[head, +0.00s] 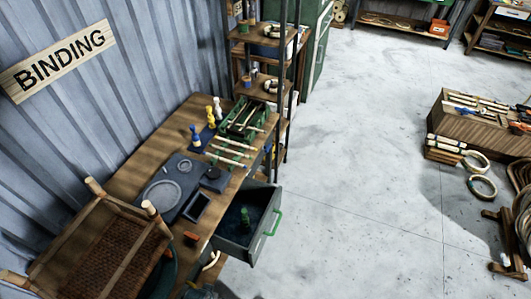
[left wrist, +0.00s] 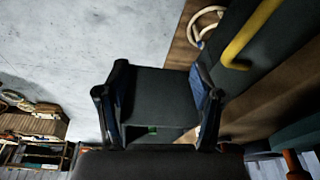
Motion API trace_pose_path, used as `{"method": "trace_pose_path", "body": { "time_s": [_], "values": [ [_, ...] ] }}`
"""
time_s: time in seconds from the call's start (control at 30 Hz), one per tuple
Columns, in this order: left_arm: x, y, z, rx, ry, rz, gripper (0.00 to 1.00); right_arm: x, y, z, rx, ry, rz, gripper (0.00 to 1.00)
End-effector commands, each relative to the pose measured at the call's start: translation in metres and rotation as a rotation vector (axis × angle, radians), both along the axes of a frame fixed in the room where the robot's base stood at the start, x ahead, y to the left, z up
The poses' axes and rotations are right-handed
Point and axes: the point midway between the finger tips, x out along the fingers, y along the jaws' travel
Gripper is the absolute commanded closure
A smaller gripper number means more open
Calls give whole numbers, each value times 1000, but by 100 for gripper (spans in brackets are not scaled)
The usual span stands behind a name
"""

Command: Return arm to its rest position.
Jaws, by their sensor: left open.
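My left gripper (left wrist: 158,72) shows in the left wrist view with its two dark fingers spread apart. I see nothing clearly held between them. A dark grey surface lies between the fingers, with a small green spot below it. In the head view neither gripper can be made out clearly; a dark shape at the bottom edge is too cut off to name. My right gripper is in neither view.
A wooden bench (head: 140,160) holds a woven chair part (head: 110,255), bottles and a green crate (head: 243,117). An open drawer (head: 235,247) with a green handle juts out. A yellow handle (left wrist: 250,35) is near the left gripper. The floor (head: 350,140) has free room.

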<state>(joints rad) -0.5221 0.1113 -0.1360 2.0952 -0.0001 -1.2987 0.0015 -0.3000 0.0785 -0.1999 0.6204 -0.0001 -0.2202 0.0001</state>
Motion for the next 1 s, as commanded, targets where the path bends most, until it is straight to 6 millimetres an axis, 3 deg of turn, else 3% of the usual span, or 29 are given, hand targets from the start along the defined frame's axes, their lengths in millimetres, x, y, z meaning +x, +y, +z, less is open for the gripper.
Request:
{"method": "trace_pose_path", "body": {
  "time_s": [0.03,0.17,0.27,0.4,0.5,0.6,0.73,0.87,1.0],
  "values": [
    [-2,0,-29,1,15,-2,33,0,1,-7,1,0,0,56],
    [-12,0,-104,3,42,-7,33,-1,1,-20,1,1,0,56],
    [-33,3,-177,7,71,-12,33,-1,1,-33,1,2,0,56],
    [-82,10,-273,11,112,-21,33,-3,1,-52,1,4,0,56],
    [-124,17,-325,15,139,-27,33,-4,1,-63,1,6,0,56],
    [-164,24,-360,18,161,-31,33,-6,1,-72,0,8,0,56],
    [-199,31,-382,20,177,-37,33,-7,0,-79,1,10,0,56],
    [-214,34,-389,22,182,-39,33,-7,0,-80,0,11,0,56],
    [-216,34,-388,22,182,-39,33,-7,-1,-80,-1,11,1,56]
  ]
}}
